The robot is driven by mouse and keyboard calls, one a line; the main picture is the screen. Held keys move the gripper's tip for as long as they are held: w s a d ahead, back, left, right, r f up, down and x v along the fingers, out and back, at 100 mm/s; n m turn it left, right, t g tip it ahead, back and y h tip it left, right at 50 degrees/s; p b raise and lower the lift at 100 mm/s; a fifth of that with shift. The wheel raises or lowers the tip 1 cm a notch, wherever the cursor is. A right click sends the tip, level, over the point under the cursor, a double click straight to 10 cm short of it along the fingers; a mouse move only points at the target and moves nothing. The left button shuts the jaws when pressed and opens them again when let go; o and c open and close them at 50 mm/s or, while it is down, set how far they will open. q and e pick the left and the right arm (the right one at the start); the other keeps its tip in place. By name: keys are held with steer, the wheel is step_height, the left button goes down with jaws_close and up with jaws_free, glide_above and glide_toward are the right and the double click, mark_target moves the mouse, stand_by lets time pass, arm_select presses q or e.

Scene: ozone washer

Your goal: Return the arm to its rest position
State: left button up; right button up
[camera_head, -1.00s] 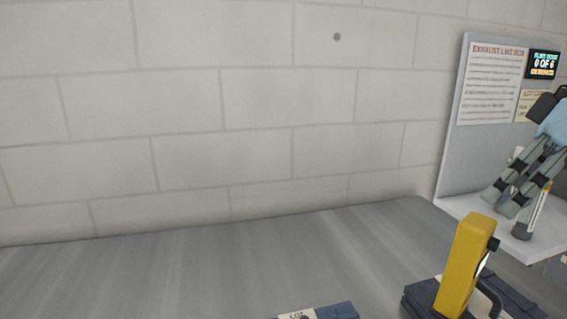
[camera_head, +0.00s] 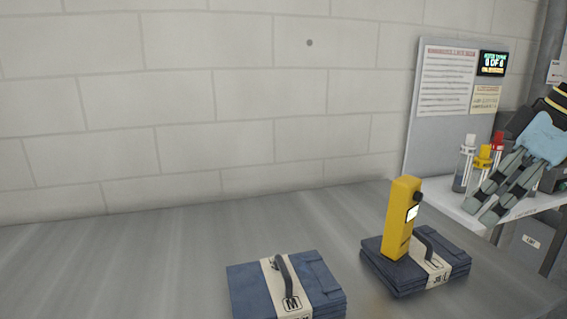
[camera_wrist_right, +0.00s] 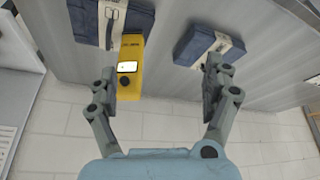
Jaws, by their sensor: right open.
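My right gripper (camera_head: 492,201) is at the right edge of the head view, in front of a white shelf, with its fingers pointing down and left. In the right wrist view the fingers (camera_wrist_right: 160,88) are spread wide and nothing is between them in their grip. A yellow handheld meter (camera_head: 401,220) with a small lit screen stands upright by the blue folded bundle at right; it also shows in the wrist view (camera_wrist_right: 130,62), beside the left finger and apparently beyond it. My left gripper is not in view.
Blue bundles with pale bands and handles, marked M (camera_head: 245,290) and L (camera_head: 455,262), lie on the grey metal table (camera_head: 150,265). The white shelf (camera_head: 455,208) holds capped tubes (camera_head: 465,165). A notice board (camera_head: 425,130) stands behind it. The table's left is clear.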

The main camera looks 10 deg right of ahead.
steer(key=s+a+f, duration=0.2)
steer(key=a+f, duration=0.2)
steer(key=f, duration=0.2)
steer(key=s+a+f, duration=0.3)
steer(key=f, duration=0.3)
steer(key=s+a+f+m+h, duration=0.35)
steer(key=s+f, duration=0.25)
steer(key=s, duration=0.5)
steer(key=s+d+f+m+g+b, duration=0.15)
steer(key=f+b, duration=0.25)
steer(key=f, duration=1.3)
steer(key=s+d+f+g+b, duration=0.15)
steer(key=f+b, duration=0.25)
steer(key=f, duration=1.4)
arm_select(q)
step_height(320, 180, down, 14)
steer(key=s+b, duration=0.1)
steer(key=b, duration=0.5)
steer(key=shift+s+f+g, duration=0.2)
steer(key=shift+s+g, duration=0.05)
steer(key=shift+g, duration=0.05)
arm_select(e)
steer(key=s+f, duration=1.8)
steer(key=f, duration=0.4)
steer(key=shift+s+y, duration=0.2)
steer(key=shift+y, duration=0.15)
